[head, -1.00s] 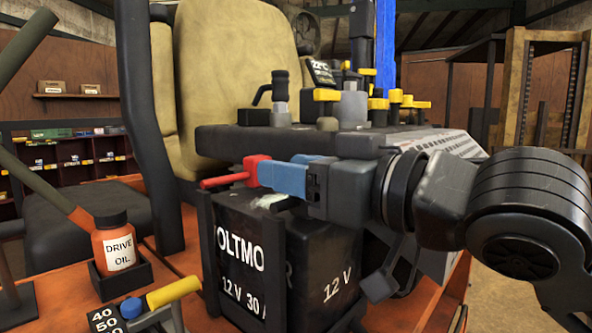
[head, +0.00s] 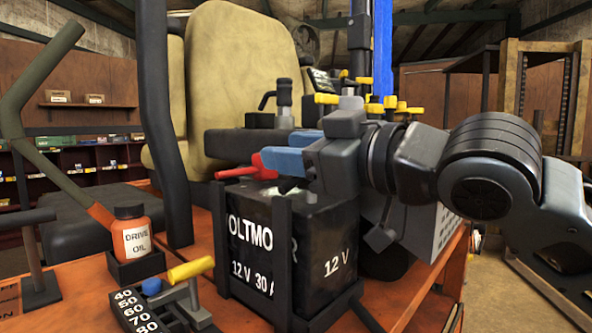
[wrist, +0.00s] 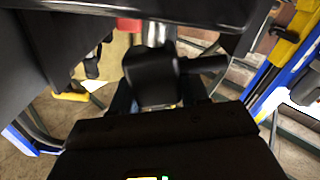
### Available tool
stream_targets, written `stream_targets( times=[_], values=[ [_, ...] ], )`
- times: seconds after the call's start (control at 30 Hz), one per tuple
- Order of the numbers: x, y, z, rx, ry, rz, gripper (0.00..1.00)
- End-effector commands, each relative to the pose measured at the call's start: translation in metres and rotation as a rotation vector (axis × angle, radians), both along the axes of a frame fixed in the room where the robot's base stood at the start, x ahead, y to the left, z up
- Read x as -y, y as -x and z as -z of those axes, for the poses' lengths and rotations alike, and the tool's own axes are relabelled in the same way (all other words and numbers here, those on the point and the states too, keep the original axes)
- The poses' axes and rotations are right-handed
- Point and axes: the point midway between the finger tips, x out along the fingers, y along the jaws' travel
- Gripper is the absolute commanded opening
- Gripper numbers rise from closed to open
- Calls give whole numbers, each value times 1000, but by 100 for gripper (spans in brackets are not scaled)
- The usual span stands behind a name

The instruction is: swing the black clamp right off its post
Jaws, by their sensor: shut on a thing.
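The battery (head: 330,235) is a black box with white "12 V" lettering, seated in a dark frame. A red clamp (head: 240,172) with a handle pointing left sits on its top. My gripper (head: 275,160) has blue fingers and reaches in from the right, just above the battery top, close beside the red clamp. In the wrist view the black clamp (wrist: 152,75) sits between the blue fingers, with a stub out to its right, and the gripper is shut on it. A grey metal piece (wrist: 158,33) shows beyond it; I cannot tell whether it is the post. In the head view the fingers hide the clamp.
An orange "DRIVE OIL" bottle (head: 131,232) stands in a holder at left. A lever with a yellow grip (head: 190,269) rises in front of the battery. The tan seat (head: 238,75) and yellow-knobbed controls (head: 390,103) stand behind. Open floor (head: 515,290) shows at right.

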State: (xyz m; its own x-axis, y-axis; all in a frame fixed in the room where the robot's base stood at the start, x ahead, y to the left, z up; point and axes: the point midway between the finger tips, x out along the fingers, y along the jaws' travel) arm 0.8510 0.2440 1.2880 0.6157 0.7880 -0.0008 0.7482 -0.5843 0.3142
Motion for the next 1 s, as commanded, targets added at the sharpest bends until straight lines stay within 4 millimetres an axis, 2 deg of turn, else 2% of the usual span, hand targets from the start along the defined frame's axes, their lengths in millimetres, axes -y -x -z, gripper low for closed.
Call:
stream_targets(
  times=[0.5,1.0],
  values=[
    [-16,17,-14,392,303,-2,0],
    [-31,37,-17,724,564,-2,0]
  ],
)
